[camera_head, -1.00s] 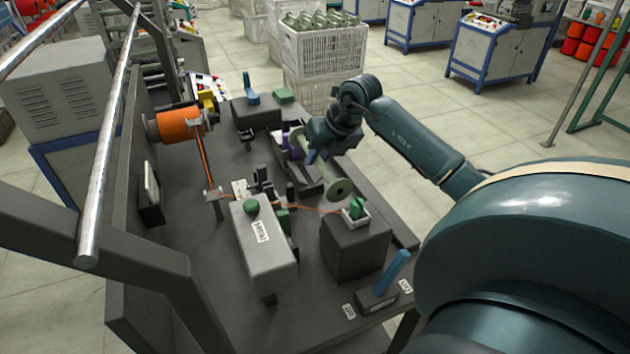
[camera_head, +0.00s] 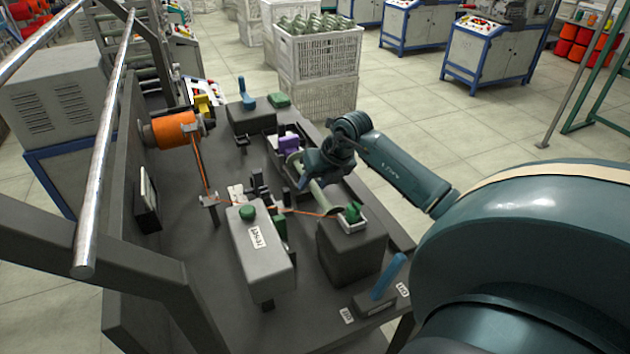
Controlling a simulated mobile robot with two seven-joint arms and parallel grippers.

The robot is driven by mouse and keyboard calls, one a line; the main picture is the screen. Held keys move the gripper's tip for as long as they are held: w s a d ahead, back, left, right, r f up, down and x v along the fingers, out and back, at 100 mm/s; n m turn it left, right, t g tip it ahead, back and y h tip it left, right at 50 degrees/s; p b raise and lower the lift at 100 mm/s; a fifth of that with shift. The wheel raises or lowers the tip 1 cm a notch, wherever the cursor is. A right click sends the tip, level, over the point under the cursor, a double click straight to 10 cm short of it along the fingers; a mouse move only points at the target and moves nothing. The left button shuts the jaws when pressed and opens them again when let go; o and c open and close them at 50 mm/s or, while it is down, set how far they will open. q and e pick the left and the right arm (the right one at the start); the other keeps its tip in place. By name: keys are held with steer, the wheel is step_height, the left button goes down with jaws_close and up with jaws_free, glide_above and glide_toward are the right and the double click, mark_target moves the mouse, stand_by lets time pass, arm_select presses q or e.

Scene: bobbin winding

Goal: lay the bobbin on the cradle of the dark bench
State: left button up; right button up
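The bobbin (camera_head: 316,193) is a pale green spool with a flange at each end. It lies lengthwise in or just above a dark trough-like cradle (camera_head: 353,191) on the dark bench (camera_head: 190,247); I cannot tell whether it rests on it. My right gripper (camera_head: 309,179) comes from the right and is around the bobbin's middle. Its fingertips are mostly hidden, but it appears shut on the bobbin. My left gripper is not in view.
An orange thread spool (camera_head: 173,129) feeds a thread across to a green clip (camera_head: 352,212) on a dark block (camera_head: 350,253). A grey box (camera_head: 262,252) with a green button and a purple block (camera_head: 288,144) stand close by. A blue lever (camera_head: 388,276) is at the front.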

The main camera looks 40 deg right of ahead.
steer(key=shift+r, duration=0.1)
steer(key=v, duration=1.2)
stand_by(0.6)
